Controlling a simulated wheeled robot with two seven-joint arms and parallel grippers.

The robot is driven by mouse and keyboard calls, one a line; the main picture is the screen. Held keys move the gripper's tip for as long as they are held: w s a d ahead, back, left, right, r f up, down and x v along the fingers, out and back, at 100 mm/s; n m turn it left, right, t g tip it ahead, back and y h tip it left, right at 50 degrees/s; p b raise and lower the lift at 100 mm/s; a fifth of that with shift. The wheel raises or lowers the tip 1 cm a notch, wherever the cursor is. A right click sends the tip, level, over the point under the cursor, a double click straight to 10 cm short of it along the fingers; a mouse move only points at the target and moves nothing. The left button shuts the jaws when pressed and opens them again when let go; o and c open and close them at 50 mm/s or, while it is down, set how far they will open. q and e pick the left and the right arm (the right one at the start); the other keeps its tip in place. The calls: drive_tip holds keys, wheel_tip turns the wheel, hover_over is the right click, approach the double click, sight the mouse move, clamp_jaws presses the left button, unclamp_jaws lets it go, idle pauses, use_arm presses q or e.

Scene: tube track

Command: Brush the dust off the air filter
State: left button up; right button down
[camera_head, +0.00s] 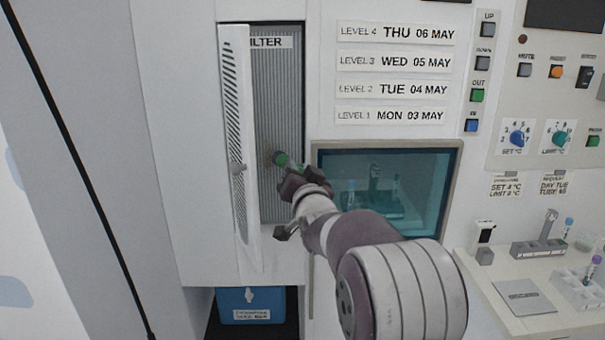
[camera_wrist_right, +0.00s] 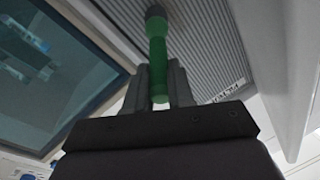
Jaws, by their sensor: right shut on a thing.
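The air filter (camera_head: 278,100) is a grey ribbed panel behind an open, slotted white door (camera_head: 236,110) in the head view. Its ribs also fill the top of the right wrist view (camera_wrist_right: 205,40). My right gripper (camera_head: 291,178) is shut on a green-handled brush (camera_head: 287,161). The brush (camera_wrist_right: 158,55) points at the filter with its dark head at the lower middle of the panel; a brownish patch shows around it. Whether the bristles touch the ribs I cannot tell. My left gripper is not in view.
The open door stands close to the left of my right gripper. A glass window (camera_head: 430,165) is to the right, partly behind my arm. A blue box (camera_head: 252,304) sits in a recess below. A shelf with a tube rack (camera_head: 578,290) is at the lower right.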

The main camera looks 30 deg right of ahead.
drive_tip(key=shift+w+a+f, duration=0.15)
drive_tip(key=shift+a+f, duration=0.05)
drive_tip(key=shift+a, duration=0.05)
drive_tip(key=w+a+f+b, duration=0.3)
drive_tip(key=a+f+b, duration=0.1)
drive_tip(key=a, duration=0.2)
drive_tip(key=shift+f, duration=0.25)
idle(0.8)
